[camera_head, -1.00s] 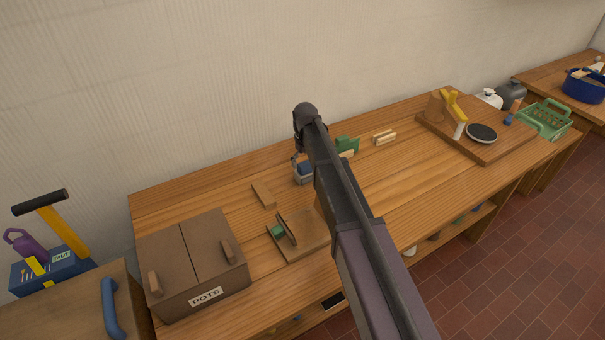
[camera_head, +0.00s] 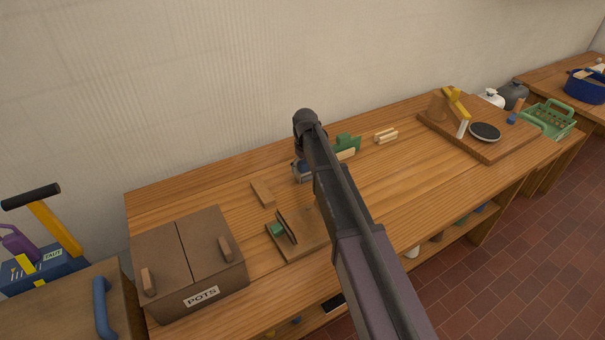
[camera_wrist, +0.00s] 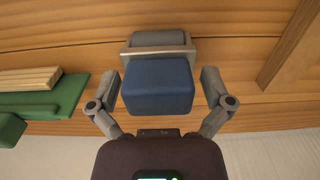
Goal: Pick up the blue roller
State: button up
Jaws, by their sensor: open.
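The blue roller (camera_wrist: 158,88) shows in the wrist view as a blue block with a grey rounded part (camera_wrist: 155,40) along its far side. It rests on the wooden bench. My gripper (camera_wrist: 161,76) is open, with one finger on each side of the blue part and a visible gap on both sides. I cannot tell how high the fingertips are above the bench. In the head view the blue roller (camera_head: 302,172) is partly hidden by my arm, and my gripper is hidden there.
A green holder with pale wood (camera_head: 347,146) stands close by; it is at the left in the wrist view (camera_wrist: 50,95). A wooden block (camera_head: 263,193), a small board with a green piece (camera_head: 297,248) and the POTS box (camera_head: 190,265) are nearby. The wall is behind.

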jog(key=shift+f+b, duration=0.45)
jog(key=shift+f, duration=0.25)
jog(key=c, duration=1)
